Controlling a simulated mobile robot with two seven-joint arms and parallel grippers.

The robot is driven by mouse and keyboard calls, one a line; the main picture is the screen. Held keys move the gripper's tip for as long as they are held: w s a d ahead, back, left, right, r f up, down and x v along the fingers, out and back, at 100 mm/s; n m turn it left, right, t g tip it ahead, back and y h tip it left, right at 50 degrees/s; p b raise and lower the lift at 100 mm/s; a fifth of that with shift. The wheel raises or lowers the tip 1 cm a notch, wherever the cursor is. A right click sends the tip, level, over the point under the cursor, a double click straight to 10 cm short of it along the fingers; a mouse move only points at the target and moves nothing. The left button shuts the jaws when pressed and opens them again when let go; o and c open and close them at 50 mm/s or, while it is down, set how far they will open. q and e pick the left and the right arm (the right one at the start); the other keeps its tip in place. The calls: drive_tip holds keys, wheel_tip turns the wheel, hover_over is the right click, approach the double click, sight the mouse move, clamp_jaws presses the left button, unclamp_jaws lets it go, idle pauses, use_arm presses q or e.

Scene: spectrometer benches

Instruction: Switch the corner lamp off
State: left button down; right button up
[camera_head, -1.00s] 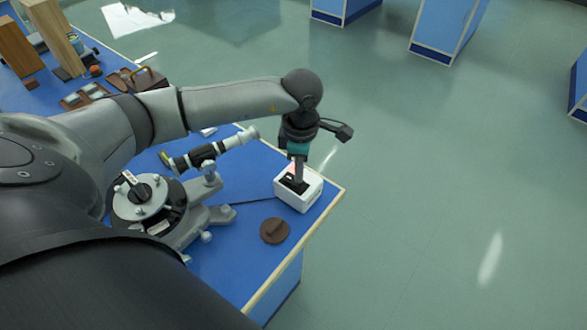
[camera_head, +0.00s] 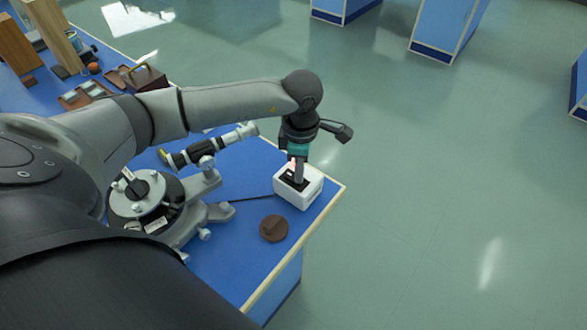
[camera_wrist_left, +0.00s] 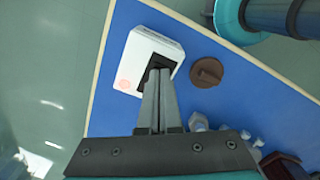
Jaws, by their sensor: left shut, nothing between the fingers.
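The corner lamp appears as a white box (camera_head: 306,194) near the bench corner, with a black recessed switch area on top and a small pinkish-red glow beside it. It also shows in the left wrist view (camera_wrist_left: 135,62), where the pink glow is on its left face. My left gripper (camera_head: 298,181) points down over the box. Its fingers are shut and empty, with the tips (camera_wrist_left: 159,73) at the dark switch area. The fingers hide part of the switch, so I cannot tell whether they touch it or which way it is set. My right gripper is not in view.
A round brown knob-like piece (camera_head: 273,228) lies close to the box. A spectrometer (camera_head: 150,205) with a telescope tube stands left of it on the blue bench (camera_head: 225,265). A dark cable runs towards the box. Wooden blocks and trays stand far left. Open floor lies right.

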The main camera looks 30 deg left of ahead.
use_arm(q)
drive_tip(key=shift+f, duration=0.2)
drive_tip(key=shift+r, duration=0.1)
drive_tip(key=shift+r+p, duration=2.45)
drive_tip(key=shift+r, duration=1.05)
drive_tip(key=shift+s+f, duration=0.1)
